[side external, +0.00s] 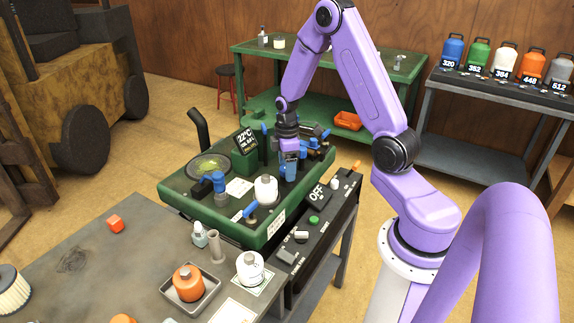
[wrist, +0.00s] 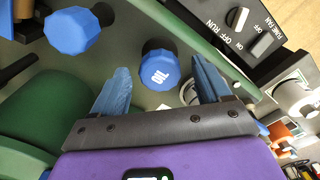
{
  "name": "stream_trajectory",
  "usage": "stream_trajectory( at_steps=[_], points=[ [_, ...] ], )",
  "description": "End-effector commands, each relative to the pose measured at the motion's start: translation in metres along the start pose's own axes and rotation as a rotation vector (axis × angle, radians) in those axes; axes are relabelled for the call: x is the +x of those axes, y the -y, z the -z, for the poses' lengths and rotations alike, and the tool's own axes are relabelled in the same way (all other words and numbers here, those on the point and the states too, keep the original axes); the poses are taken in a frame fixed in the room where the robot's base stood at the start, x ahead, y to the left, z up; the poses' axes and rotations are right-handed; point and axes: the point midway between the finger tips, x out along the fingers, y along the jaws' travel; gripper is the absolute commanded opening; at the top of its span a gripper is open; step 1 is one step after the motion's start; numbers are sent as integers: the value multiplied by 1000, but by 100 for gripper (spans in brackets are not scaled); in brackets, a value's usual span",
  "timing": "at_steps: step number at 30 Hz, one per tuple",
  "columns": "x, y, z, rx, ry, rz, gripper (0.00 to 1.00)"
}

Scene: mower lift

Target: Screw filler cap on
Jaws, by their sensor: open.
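A blue faceted filler cap (wrist: 158,72) marked "OIL" sits at the green mower body (wrist: 140,25) in the wrist view. My gripper (wrist: 160,65) is open, with one blue finger on each side of this cap. Gaps show between the cap and both fingers, and I cannot tell how far down the fingers reach. In the side external view my gripper (side external: 289,170) points down over the green mower deck (side external: 262,236), and the cap is hidden there. I cannot tell whether the cap is seated or tight.
A second blue knob (wrist: 72,30) stands left of the cap in the wrist view. A black switch panel (side external: 318,222) runs along the deck's near side. A white bottle (side external: 266,190) stands on the deck. An orange jug (side external: 188,284) and white jug (side external: 250,270) stand on the grey bench.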

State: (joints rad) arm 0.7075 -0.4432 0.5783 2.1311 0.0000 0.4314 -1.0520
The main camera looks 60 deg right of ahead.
Motion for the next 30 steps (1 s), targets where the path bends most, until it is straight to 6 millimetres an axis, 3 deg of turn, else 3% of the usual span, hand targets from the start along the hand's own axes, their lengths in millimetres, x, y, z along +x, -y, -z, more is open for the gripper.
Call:
stream_trajectory(
  at_steps=[1, 2, 7, 14, 15, 18, 30],
  points=[
    [0, 0, 0, 1, 0, 0, 76],
    [0, 0, 0, 1, 0, 0, 70],
    [0, 0, 0, 2, 0, 0, 15],
    [0, 0, 0, 3, 0, 0, 14],
    [0, 0, 0, 3, 0, 0, 9],
    [0, 0, 0, 31, 0, 0, 9],
    [0, 1, 0, 481, 2, 1, 9]
  ],
)
